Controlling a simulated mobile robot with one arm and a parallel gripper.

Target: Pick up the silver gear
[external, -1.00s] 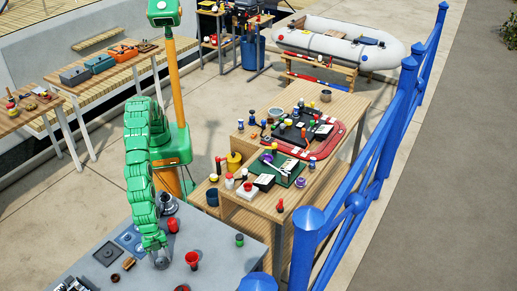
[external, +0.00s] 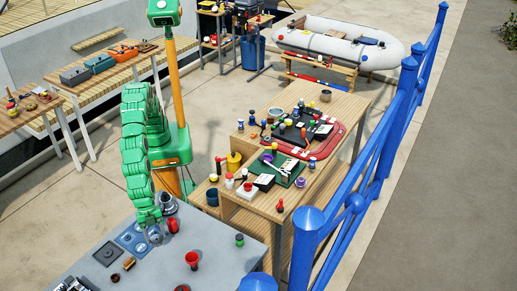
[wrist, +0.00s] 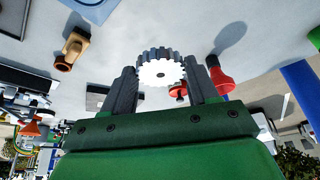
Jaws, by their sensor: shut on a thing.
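The silver gear (wrist: 161,72) is a bright toothed disc with a small dark centre hole, held between the two dark fingers of my gripper (wrist: 168,80) in the wrist view. In the external view my gripper (external: 152,232) is over the grey table (external: 215,265), beside the blue tray. The gear (external: 156,238) shows there as a small pale disc at the fingertips. Its exact height above the table is hard to tell.
A blue tray (external: 130,237) with round parts and a dark square block (external: 107,252) lie left of my gripper.

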